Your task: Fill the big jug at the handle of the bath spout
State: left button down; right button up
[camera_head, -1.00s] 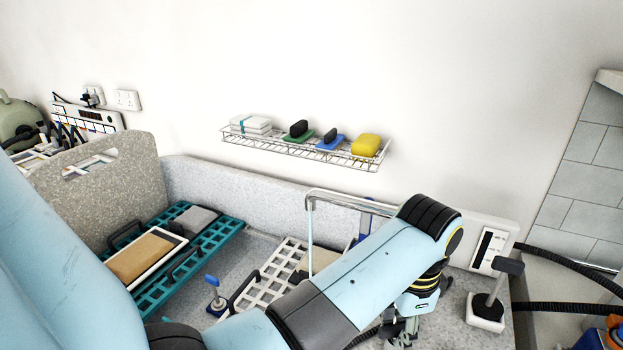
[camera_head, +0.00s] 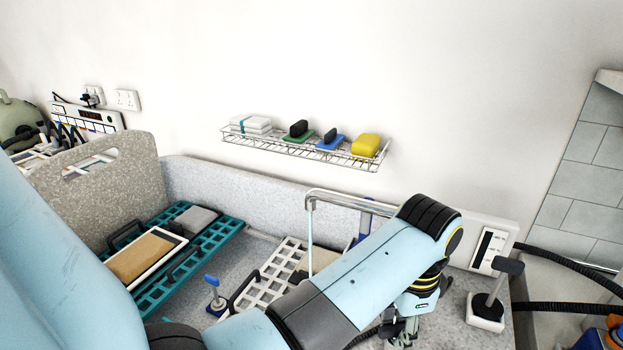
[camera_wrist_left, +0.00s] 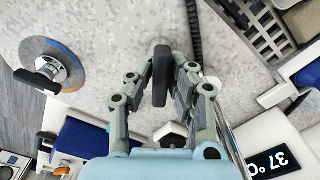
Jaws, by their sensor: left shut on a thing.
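The metal bath spout (camera_head: 350,200) comes from the wall side and bends down over the tub, with a thin vertical strip below its end. My left gripper (camera_head: 402,328) is low behind my forearm, near the tub's right rim. In the left wrist view my left gripper (camera_wrist_left: 160,88) is shut on an upright black handle (camera_wrist_left: 160,70), with a finger pad on each side. I cannot make out the big jug in either view; my arm hides part of the tub below the spout. My right gripper is not in view.
A wire shelf (camera_head: 300,150) with soap and brushes hangs above. A lever on a white base (camera_head: 488,310) stands to the right.

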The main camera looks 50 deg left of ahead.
pick_arm(q)
jog(key=shift+w+r, duration=0.1)
jog(key=shift+w, duration=0.05)
dwell(0.7)
jog(key=shift+a+m, duration=0.1)
jog(key=shift+m, duration=1.3)
jog(key=m, duration=0.2)
jog(key=shift+m, duration=0.4)
jog(key=c, duration=1.7)
grip_release()
jog(key=shift+m, duration=0.5)
jog(key=o, duration=0.5)
jog(key=shift+r, duration=3.9)
